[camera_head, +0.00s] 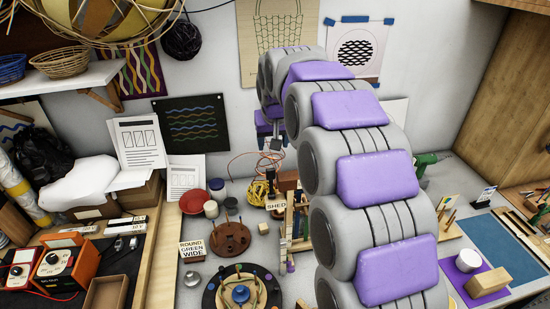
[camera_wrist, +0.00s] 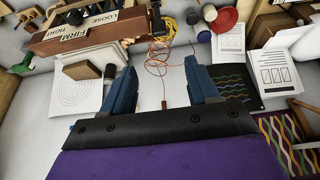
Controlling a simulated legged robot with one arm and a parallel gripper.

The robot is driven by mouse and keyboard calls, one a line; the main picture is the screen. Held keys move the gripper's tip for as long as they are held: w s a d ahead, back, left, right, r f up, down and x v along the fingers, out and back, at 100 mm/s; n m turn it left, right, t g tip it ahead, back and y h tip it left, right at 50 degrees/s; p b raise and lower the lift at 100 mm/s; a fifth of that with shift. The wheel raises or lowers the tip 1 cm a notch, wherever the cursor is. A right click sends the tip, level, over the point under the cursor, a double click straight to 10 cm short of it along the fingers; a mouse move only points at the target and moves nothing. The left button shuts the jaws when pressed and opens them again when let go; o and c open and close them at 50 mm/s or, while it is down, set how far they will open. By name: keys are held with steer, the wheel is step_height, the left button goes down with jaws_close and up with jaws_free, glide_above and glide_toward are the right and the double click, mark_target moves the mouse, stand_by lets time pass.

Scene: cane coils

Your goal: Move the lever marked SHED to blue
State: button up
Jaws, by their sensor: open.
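A small label reading SHED (camera_head: 276,205) stands on the bench in the head view, left of my arm. A wooden frame with upright pieces (camera_head: 292,228) is just right of it, partly hidden by my arm. I cannot make out the lever itself or a blue mark for it. My gripper (camera_wrist: 160,65) is open and empty in the wrist view, with two blue fingers apart. Beyond the fingers, a brown wooden block (camera_wrist: 90,36) carries labels reading FIRM, TIGHT and LOOSE.
An orange cord (camera_wrist: 158,60) shows beyond the fingers, near a yellow coil (camera_head: 259,193). A round peg board (camera_head: 242,291) and a ROUND GREEN WIDE sign (camera_head: 192,249) are at front. A red bowl (camera_head: 193,202) is to the left. A wall is behind.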

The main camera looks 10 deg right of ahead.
steer(key=a+f, duration=0.1)
steer(key=a, duration=0.2)
steer(key=p, duration=0.1)
glide_above(270, 169)
steer(key=s+d, duration=0.3)
step_height(270, 169, down, 9)
steer(key=w+a+f, duration=0.1)
steer(key=f, duration=0.1)
steer(key=a+f, duration=0.1)
steer(key=a, duration=0.1)
steer(key=w+a+f+p, duration=0.1)
steer(key=f, duration=0.1)
steer(key=shift+w+a+f, duration=0.2)
steer(key=shift+w+f, duration=0.1)
steer(key=shift+f, duration=0.05)
steer(key=shift+w+d+f, duration=0.15)
steer(key=shift+d, duration=0.4)
steer(key=shift+w+d+f, duration=0.1)
steer(key=shift+w+d, duration=0.05)
steer(key=shift+d, duration=0.4)
steer(key=shift+o, duration=0.2)
steer(key=shift+d+r, duration=0.1)
steer(key=shift+d, duration=0.2)
steer(key=shift+a, duration=0.9)
steer(key=c, duration=0.7)
steer(key=shift+d, duration=0.4)
steer(key=c, duration=0.3)
jaws_close()
steer(key=shift+a, duration=0.2)
